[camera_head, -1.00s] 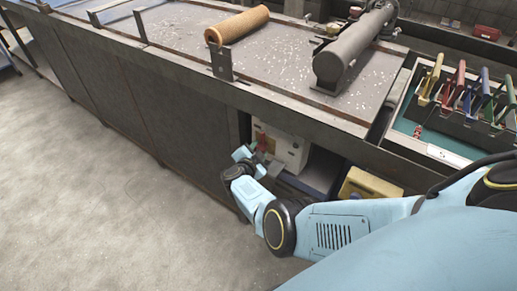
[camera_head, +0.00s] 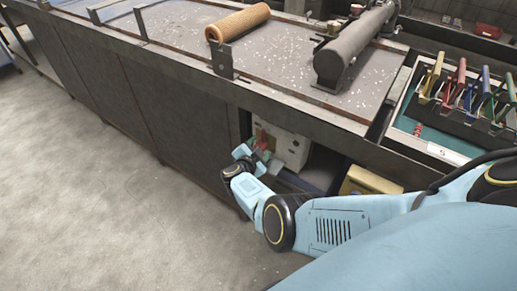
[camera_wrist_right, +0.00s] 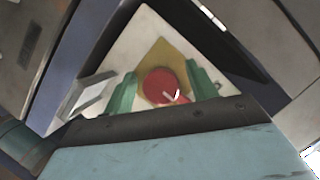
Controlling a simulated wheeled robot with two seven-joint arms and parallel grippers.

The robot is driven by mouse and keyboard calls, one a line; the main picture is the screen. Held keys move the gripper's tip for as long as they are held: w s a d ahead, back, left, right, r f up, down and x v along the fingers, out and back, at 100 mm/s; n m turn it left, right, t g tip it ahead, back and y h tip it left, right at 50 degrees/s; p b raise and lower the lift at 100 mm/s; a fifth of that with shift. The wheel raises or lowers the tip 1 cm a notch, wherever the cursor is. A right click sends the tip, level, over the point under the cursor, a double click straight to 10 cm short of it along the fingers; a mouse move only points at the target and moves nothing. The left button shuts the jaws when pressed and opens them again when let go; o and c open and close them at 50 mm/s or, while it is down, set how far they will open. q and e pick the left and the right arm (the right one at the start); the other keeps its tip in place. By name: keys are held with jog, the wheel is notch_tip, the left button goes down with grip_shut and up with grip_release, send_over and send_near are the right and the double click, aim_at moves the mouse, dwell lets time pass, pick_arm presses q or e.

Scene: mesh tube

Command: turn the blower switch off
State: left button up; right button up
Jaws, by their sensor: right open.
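The blower switch is a red round knob (camera_wrist_right: 160,86) on a yellow plate (camera_wrist_right: 166,58), on the face of a white box (camera_head: 291,149) in the opening under the bench. My right gripper (camera_wrist_right: 162,89) is open, with one green finger on each side of the knob in the right wrist view. I cannot tell whether the fingers touch it. In the head view my right gripper (camera_head: 259,158) is small, at the box's left front, partly covering that face. The knob's on or off setting is not clear. My left gripper is not in view.
A yellow box (camera_head: 368,181) is right of the white box. An orange-brown roll (camera_head: 238,22) and a dark cylinder (camera_head: 352,48) are on top. The floor (camera_head: 90,200) at left is clear.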

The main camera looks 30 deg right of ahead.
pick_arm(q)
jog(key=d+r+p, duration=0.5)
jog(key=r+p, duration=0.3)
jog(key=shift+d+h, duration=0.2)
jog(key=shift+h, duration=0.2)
pick_arm(e)
jog(key=v, duration=1.3)
jog(key=shift+s+a, duration=0.15)
jog(key=shift+a, duration=0.05)
